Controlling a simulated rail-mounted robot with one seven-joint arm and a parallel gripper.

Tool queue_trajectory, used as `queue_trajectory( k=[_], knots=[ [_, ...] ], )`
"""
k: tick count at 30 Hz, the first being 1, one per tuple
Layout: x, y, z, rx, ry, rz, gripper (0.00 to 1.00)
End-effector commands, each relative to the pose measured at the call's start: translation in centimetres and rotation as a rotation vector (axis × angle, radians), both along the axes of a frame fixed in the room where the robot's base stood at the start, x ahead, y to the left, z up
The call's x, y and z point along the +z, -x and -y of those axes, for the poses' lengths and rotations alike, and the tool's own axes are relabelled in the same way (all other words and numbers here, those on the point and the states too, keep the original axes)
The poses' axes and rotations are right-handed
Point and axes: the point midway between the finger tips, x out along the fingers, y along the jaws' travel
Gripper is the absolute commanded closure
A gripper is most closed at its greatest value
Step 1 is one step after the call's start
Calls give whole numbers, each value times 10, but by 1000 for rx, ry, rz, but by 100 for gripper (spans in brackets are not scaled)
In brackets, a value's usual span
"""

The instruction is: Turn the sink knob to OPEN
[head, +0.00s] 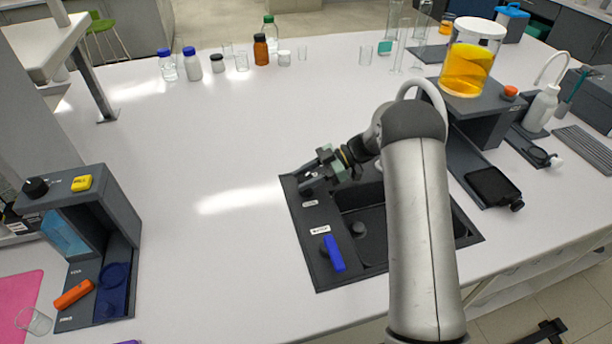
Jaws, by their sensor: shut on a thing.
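The dark sink (455,222) is set into the white bench in the middle of the head view. On its left rim, towards the back, sits a dark knob (306,191), mostly hidden by my gripper. My gripper (312,184) reaches it from the right and is shut on it. A small white label (310,203) lies just in front of the knob; its print is too small to read. A blue lever handle (334,254) sits further forward on the same rim, with another white label (320,230) behind it. Which way the gripped knob points cannot be told.
My arm covers much of the basin. A dark stand with a beaker of yellow liquid (466,70) is at the right. A dark rig (115,215) with an orange handle (73,294) stands at the left. Several bottles line the back. The bench left of the sink is clear.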

Motion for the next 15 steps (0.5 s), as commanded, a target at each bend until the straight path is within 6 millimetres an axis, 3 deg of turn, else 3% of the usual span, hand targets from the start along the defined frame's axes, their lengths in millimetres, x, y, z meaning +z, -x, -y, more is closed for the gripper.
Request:
queue_trajectory(
  k=[13,14,15],
  knots=[
    [-4,2,-1,14,3,-6,84],
    [-4,2,-1,14,3,-6,55],
    [-4,2,-1,14,3,-6,44]
  ],
)
